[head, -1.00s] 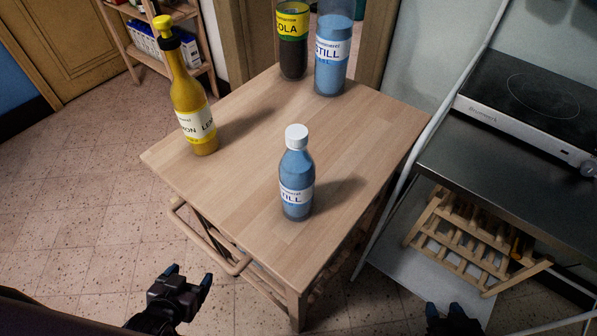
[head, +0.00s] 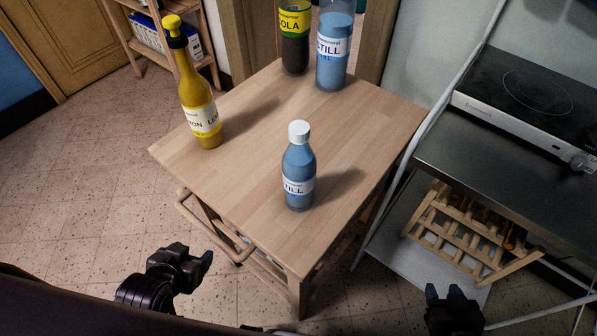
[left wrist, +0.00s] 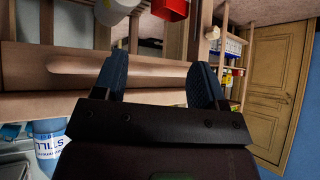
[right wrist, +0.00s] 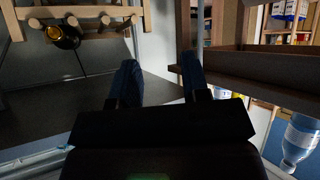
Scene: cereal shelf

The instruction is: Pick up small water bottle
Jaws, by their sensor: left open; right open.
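The small blue STILL water bottle (head: 298,172) with a white cap stands upright near the front middle of the wooden table (head: 240,170). My left gripper (head: 199,256) is open and empty, below and left of the table's front edge, apart from the bottle. Its spread fingers show in the left wrist view (left wrist: 158,75). My right gripper (head: 444,291) is open and empty at the lower right, beyond the table's right side. It also shows open in the right wrist view (right wrist: 159,82). A blue bottle (right wrist: 301,140) is partly in that view; which one, I cannot tell.
A yellow lemon bottle (head: 201,105) stands at the table's left. A cola bottle (head: 295,42) and a larger STILL bottle (head: 333,52) stand at the back. A rail (head: 222,243) runs along the table's front. A dark counter (head: 480,160) and wooden rack (head: 465,235) are at right.

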